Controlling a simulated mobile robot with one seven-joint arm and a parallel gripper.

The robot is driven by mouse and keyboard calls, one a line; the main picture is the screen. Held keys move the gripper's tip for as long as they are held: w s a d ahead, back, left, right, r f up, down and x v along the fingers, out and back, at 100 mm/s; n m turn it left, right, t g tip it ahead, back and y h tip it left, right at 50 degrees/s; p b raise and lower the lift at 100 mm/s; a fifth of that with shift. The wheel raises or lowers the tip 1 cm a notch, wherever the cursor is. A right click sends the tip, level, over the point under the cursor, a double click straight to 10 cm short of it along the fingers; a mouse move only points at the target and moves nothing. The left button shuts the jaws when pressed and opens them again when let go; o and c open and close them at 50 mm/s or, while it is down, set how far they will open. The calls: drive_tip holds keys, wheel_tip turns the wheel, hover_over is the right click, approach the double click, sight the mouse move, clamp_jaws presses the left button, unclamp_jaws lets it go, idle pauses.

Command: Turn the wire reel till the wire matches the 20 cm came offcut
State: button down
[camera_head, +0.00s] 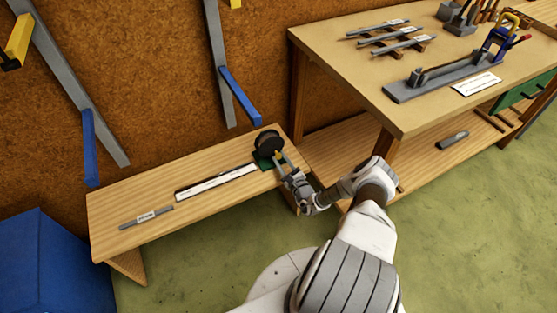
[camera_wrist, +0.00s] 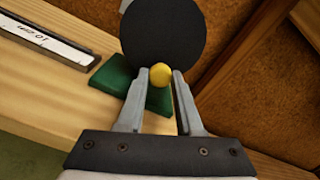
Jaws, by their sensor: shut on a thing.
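The wire reel is a black disc (camera_head: 268,141) on a green base (camera_head: 262,161) at the right end of the low bench. In the wrist view the black disc (camera_wrist: 163,32) stands over the green base (camera_wrist: 112,80), with a yellow knob (camera_wrist: 160,74) in front. My gripper (camera_wrist: 161,78) is shut on the yellow knob, one finger on each side. A white ruled strip (camera_head: 218,182) runs left from the reel; its end (camera_wrist: 45,40) is marked "10 cm". The grey came offcut (camera_head: 146,217) with a white label lies at the bench's left end. I cannot make out any wire.
The low bench (camera_head: 118,203) stands against the brown wall. A taller workbench (camera_head: 350,62) at the right holds grey strips, a grey tool and a label. A blue box (camera_head: 60,262) stands at the lower left. Green floor is open in front.

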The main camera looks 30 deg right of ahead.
sight(280, 142)
drive_tip(key=n+p, duration=0.1)
drive_tip(key=n, duration=0.1)
drive_tip(key=d+r+n, duration=0.1)
drive_tip(key=n, duration=0.1)
drive_tip(key=shift+d+r+n+p, duration=0.15)
drive_tip(key=shift+n+p, duration=0.15)
drive_tip(key=shift+p, duration=0.1)
drive_tip(key=n+p, duration=0.1)
drive_tip(key=n, duration=0.1)
drive_tip(key=r+n+p, duration=0.1)
drive_tip(key=n, duration=0.1)
drive_tip(key=shift+d+r+n, duration=0.2)
drive_tip(key=shift+d+n, duration=0.1)
drive_tip(key=shift+d, duration=0.1)
drive_tip(key=n+p, duration=0.1)
drive_tip(key=n, duration=0.1)
drive_tip(key=r+n+p, duration=0.1)
drive_tip(key=n, duration=0.1)
drive_tip(key=shift+d+r, duration=0.1)
drive_tip(key=shift+r, duration=0.1)
drive_tip(key=shift+r+n+p, duration=0.25)
drive_tip(key=shift+n+p, duration=0.1)
drive_tip(key=shift+n, duration=0.65)
drive_tip(key=shift+r+n+p, duration=0.2)
drive_tip(key=shift+n+p, duration=0.15)
drive_tip(key=shift+n, duration=0.65)
drive_tip(key=shift+a, duration=0.2)
drive_tip(key=c, duration=0.6)
unclamp_jaws()
